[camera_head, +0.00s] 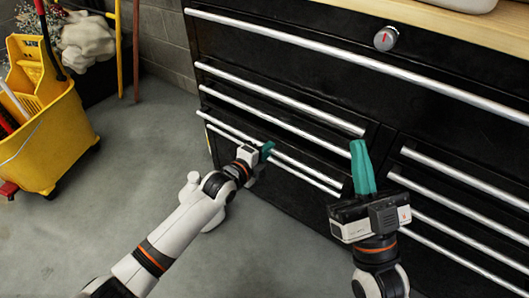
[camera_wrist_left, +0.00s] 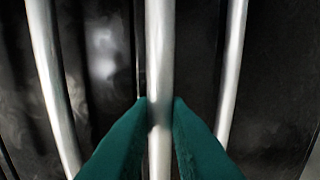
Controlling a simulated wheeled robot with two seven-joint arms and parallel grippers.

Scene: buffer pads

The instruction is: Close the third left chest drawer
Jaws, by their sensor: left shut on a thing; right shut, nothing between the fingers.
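The black tool chest (camera_head: 300,50) has a left column of drawers with long silver bar handles. The third left drawer's handle (camera_head: 315,171) runs low on the chest, close above another bar. This drawer seems to stand slightly out from the front; how far is hard to tell. My left gripper (camera_head: 267,150) is at this handle, its green fingers partly hidden by the wrist. In the left wrist view the fingers (camera_wrist_left: 160,110) are shut around the middle silver bar (camera_wrist_left: 160,50). My right gripper (camera_head: 360,165) is shut and empty, pointing up in front of the chest.
A right column of drawers has its own bar handles (camera_head: 465,173). A yellow mop bucket (camera_head: 50,135) stands at the left. The grey floor (camera_head: 130,200) between is clear.

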